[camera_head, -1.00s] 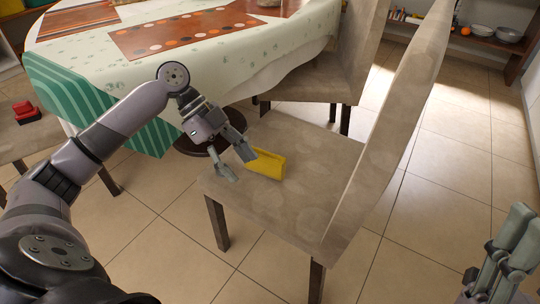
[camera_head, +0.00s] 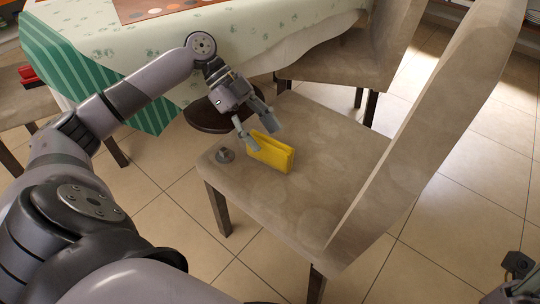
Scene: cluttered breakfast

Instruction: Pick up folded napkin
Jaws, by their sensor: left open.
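The folded napkin (camera_head: 272,155) is yellow and stands on the seat of a beige chair (camera_head: 310,195), near the seat's left side. My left gripper (camera_head: 259,135) is open just behind it, at its upper left end. One fingertip is near the napkin's left end and the other is behind its top edge; I cannot tell whether either touches it. My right gripper (camera_head: 518,268) shows only as a dark part at the lower right edge, and its fingers cannot be made out.
A small grey object (camera_head: 225,155) lies on the seat left of the napkin. The chair's tall back (camera_head: 425,130) rises at the right. A table with a pale patterned cloth (camera_head: 130,50) stands behind, with another chair (camera_head: 350,65) beside it.

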